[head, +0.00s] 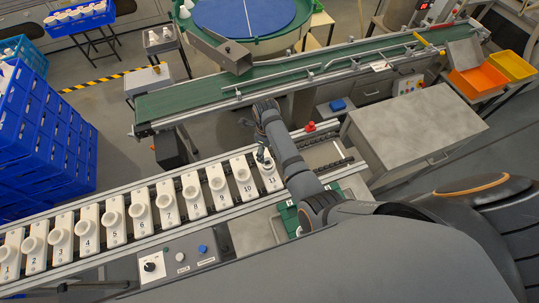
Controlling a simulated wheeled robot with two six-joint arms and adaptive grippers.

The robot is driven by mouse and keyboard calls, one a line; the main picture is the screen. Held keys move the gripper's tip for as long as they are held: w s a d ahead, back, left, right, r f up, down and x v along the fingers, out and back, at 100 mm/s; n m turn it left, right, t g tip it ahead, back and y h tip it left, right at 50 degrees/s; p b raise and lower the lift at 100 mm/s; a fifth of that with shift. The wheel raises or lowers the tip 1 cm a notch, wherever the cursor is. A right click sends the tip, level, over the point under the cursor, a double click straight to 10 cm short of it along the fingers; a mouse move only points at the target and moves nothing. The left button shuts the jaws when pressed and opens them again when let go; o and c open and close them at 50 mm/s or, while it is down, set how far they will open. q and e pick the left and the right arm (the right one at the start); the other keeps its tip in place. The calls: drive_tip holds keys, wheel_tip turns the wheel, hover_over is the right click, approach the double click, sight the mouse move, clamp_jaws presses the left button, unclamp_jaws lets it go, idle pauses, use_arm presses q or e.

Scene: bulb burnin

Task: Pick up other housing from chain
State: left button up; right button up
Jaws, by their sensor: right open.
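A chain conveyor (150,240) runs along the lower left and carries a row of white numbered holders. Several of them bear a round white housing, such as the one at number 9 (217,183) and the one at number 10 (242,174). My right gripper (264,158) is open at the upper end of holder 11 (271,182), at the right end of the row. It partly covers that holder, and I cannot tell whether it touches a housing there. My left gripper is not in view.
A green belt (190,97) with guide rails runs behind the chain. A control panel (178,258) with a knob and buttons lies in front. Blue crates (45,140) stand at left, a grey cabinet (415,130) at right. A red button (310,127) sits near my right arm.

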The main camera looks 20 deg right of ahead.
drive_tip(key=b, duration=0.2)
hover_over(267, 162)
drive_tip(key=s, duration=0.2)
drive_tip(key=f, duration=0.5)
drive_tip(key=shift+w+a, duration=0.2)
drive_tip(key=shift+w, duration=0.05)
drive_tip(key=shift+w+f, duration=0.15)
wheel_tip(267, 162, down, 5)
drive_tip(key=b, duration=0.6)
drive_tip(key=shift+w+d+f+b, duration=0.15)
drive_tip(key=shift+f+b, duration=0.05)
drive_tip(key=shift+b, duration=0.15)
drive_tip(key=shift+r, duration=0.15)
drive_tip(key=shift+c, duration=0.2)
drive_tip(key=c, duration=1)
drive_tip(key=shift+c, duration=0.2)
